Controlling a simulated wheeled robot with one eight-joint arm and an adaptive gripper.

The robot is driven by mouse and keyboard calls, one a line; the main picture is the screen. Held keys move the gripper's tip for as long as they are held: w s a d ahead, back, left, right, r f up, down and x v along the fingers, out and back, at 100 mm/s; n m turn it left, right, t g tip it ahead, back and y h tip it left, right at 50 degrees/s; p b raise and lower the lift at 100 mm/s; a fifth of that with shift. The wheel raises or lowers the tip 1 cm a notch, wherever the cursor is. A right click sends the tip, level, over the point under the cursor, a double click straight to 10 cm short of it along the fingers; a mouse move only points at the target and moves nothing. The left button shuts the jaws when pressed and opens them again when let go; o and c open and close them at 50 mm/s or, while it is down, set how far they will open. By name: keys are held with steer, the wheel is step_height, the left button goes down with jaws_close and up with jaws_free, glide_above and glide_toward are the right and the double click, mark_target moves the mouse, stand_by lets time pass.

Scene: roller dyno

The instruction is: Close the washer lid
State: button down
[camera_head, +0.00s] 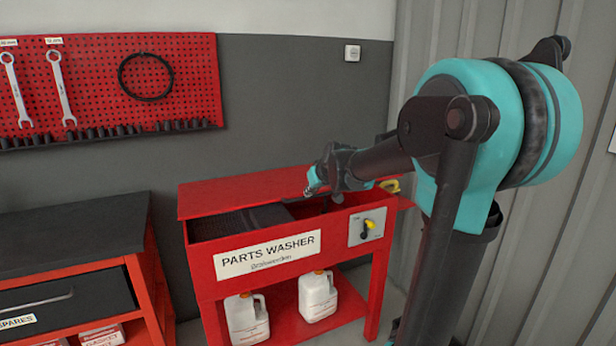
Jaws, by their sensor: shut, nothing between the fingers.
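The red parts washer (210,262) stands in the middle of the view against the grey wall, with its name plate on the front. Its red lid (235,192) is above the tub and tilted, with a dark gap along the front through which the tub's inside shows. My arm reaches in from the right. My gripper (312,180) is at the right part of the lid, above the tub. Its fingers are small and dark here; I cannot tell whether they touch the lid. The right end of the lid is partly hidden behind my arm.
A yellow-handled switch (368,227) is on the washer's front right. White jugs (247,318) stand on the shelf below. A dark-topped red cabinet (70,235) is at the left. A red pegboard (100,85) with wrenches hangs behind. A corrugated wall is close on the right.

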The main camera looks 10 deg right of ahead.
step_height(320, 180, down, 12)
steer(key=s+t, duration=0.1)
steer(key=s, duration=0.1)
steer(key=shift+d, duration=0.3)
steer(key=shift+s+r, duration=0.1)
